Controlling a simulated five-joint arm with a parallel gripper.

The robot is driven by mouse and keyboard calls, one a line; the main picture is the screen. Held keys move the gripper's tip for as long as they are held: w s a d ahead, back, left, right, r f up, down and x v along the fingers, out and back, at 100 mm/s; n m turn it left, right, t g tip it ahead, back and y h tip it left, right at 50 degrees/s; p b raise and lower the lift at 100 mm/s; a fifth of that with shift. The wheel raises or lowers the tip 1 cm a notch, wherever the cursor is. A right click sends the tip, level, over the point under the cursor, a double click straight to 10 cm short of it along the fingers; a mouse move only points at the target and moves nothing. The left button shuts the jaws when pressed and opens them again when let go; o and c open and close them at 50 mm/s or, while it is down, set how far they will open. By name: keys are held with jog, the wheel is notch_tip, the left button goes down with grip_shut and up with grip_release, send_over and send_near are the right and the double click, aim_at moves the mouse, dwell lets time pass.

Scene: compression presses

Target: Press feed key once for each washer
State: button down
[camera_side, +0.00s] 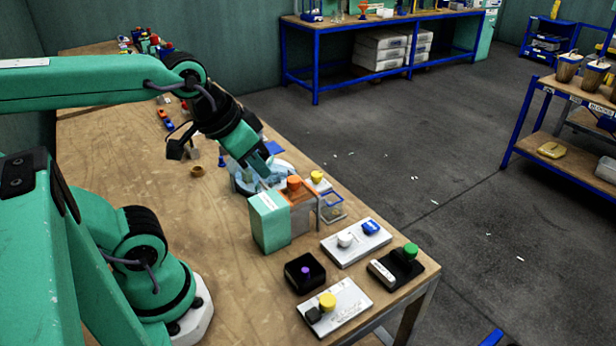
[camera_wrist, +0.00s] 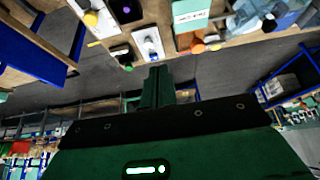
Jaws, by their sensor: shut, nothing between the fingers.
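My gripper (camera_side: 266,168) is shut and empty, pointing down above the bench near a pale blue clear dish (camera_side: 238,178). In the wrist view my fingers (camera_wrist: 157,84) are together. Just right of the fingertips in the side view stands a mint-green labelled box (camera_side: 270,222) with an orange knob (camera_side: 294,182) beside it. Several keyed blocks stand nearby: a white one (camera_side: 357,243) with white and blue keys, a black one (camera_side: 398,268) with a green knob, a white one (camera_side: 345,308) with a yellow knob. Which is the feed key I cannot tell. No washers can be made out.
A black box (camera_side: 304,273) with a purple knob stands near the front edge. A small blue-rimmed clear tray (camera_side: 331,208) sits at the bench's right edge. A brown ring (camera_side: 197,171) lies left of the dish. The wooden bench (camera_side: 110,190) is clear at left.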

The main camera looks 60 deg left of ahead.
dwell(0.4)
jog(key=g, duration=0.6)
send_over(370, 225)
notch_tip(370, 225, down, 7)
dwell(0.5)
jog(key=shift+f, duration=0.1)
notch_tip(370, 225, down, 14)
jog(key=shift+r, duration=0.1)
dwell(1.0)
